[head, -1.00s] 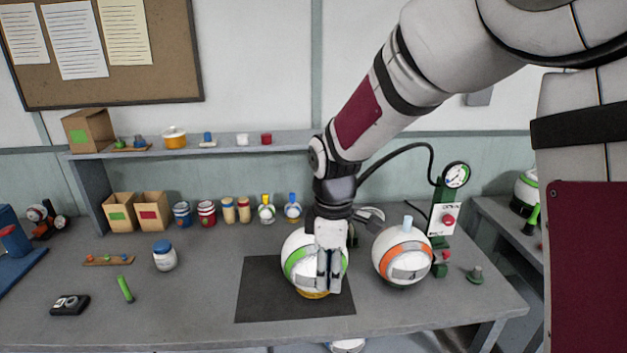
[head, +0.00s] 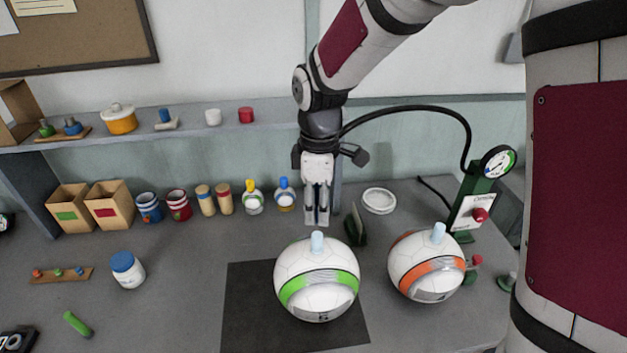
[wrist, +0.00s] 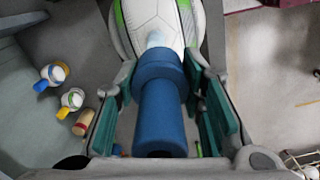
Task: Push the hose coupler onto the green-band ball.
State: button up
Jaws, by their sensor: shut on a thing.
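The green-band ball (head: 316,302) sits on a dark mat (head: 245,300), its pale blue valve stem (head: 317,242) pointing up. My gripper (head: 317,222) points down just above and behind that stem in the head view. In the wrist view my gripper (wrist: 160,108) is shut on the blue hose coupler (wrist: 162,120), between its green-padded fingers. The green-band ball (wrist: 155,22) and its stem (wrist: 155,40) show beyond the coupler's far end. I cannot tell whether coupler and stem touch. The coupler is hard to make out in the head view.
The orange-band ball (head: 427,265), also with a pale stem, stands close to the right. A black hose (head: 430,110) arches from the gauge post (head: 478,195) to my wrist. A white ring (head: 379,201) and a dark green piece (head: 355,225) lie behind. Jars and boxes line the back left.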

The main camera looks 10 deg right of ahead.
aim_at(318, 235)
jog(key=shift+w, duration=0.4)
jog(key=shift+f, duration=0.1)
jog(key=shift+f+b, duration=0.45)
jog(key=shift+f, duration=2.35)
jog(key=shift+f, duration=2.15)
jog(key=o, duration=1.2)
jog(key=shift+m, duration=0.3)
jog(key=shift+r, duration=0.1)
